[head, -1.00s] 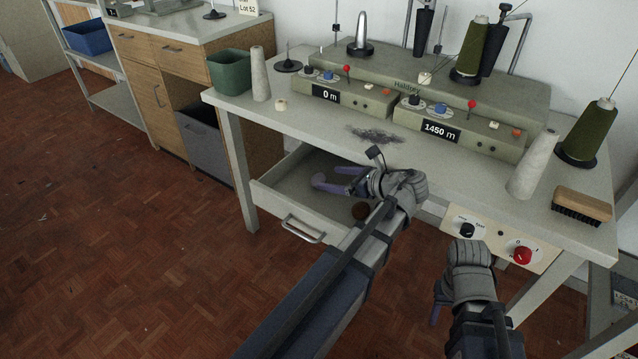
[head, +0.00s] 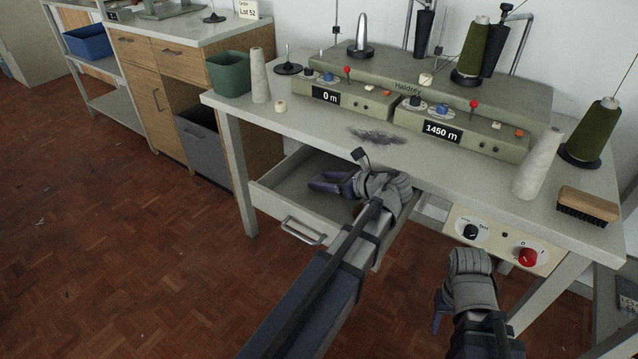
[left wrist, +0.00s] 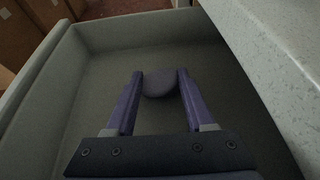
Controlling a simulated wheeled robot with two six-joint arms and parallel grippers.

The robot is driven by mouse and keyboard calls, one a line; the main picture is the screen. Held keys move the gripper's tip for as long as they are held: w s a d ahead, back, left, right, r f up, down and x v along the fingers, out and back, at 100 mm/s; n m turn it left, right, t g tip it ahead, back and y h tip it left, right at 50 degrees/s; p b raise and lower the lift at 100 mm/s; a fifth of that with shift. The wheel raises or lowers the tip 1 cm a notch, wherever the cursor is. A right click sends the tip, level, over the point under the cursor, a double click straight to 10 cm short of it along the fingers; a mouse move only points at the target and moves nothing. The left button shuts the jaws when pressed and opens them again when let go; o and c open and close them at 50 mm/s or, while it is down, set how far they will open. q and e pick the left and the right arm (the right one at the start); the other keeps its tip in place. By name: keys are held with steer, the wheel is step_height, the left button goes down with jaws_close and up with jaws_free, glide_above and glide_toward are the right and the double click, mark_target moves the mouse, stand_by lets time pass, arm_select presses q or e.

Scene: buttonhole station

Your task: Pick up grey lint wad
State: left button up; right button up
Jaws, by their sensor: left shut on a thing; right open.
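The grey lint wad (left wrist: 160,86) shows in the left wrist view as a rounded dark-grey lump between the two purple fingertips. My left gripper (head: 322,181) is shut on it, low inside the open drawer (head: 275,205). It also fills the lower part of the left wrist view (left wrist: 160,92). In the head view I cannot make out the wad clearly between the fingers. My right gripper (head: 438,318) is open and empty, hanging in front of the table, below the control panel.
The worktable (head: 300,128) overhangs the drawer's back. A dark fluffy smudge (head: 378,137) lies on the tabletop. A green bin (head: 230,74) and thread cones stand at the left. A brush (head: 588,205) lies at the right. A control panel (head: 500,240) sits under the front edge.

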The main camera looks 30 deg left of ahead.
mark_target(323, 181)
arm_select(q)
jaws_close()
steer(key=shift+r, duration=0.1)
step_height(323, 181, up, 10)
steer(key=p, duration=1)
